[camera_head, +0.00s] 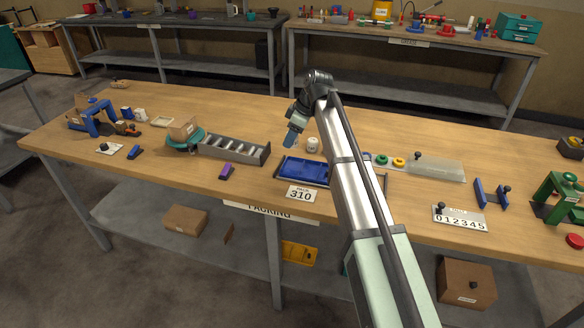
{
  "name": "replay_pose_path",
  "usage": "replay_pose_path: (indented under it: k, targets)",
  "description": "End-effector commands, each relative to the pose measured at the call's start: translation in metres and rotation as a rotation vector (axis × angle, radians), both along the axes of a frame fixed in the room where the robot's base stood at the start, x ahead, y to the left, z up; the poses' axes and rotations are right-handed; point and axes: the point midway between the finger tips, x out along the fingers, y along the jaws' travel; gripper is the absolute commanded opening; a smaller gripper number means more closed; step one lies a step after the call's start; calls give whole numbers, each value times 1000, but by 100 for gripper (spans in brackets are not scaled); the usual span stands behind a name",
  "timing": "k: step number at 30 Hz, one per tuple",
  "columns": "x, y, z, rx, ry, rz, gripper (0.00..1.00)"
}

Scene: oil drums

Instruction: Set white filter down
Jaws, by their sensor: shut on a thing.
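My gripper (293,133) hangs over the middle of the packing table. It is shut, and a blue block-like piece (290,141) shows between or at its fingertips. A small white cylinder (312,145) with a dark mark is just right of the fingertips, seemingly upright on the table and apart from them. Another small white cylinder (141,115) stands at the left, beside a blue one (126,112). I cannot tell which white cylinder is the white filter. The blue tray (303,171) lies below and in front of my gripper.
A grey slotted rack (235,149) and a turntable with a carton (183,129) stand to the left. A purple piece (227,172) lies near the front edge. The table's back middle is clear.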

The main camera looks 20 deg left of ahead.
Motion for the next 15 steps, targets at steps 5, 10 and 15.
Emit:
replay_pose_path:
  k: [5, 10, 15]
  targets:
    - [-1, 0, -20, -1, 2, 6, 13]
    - [-1, 0, -48, -1, 1, 5, 13]
    - [0, 0, -63, -1, 0, 4, 13]
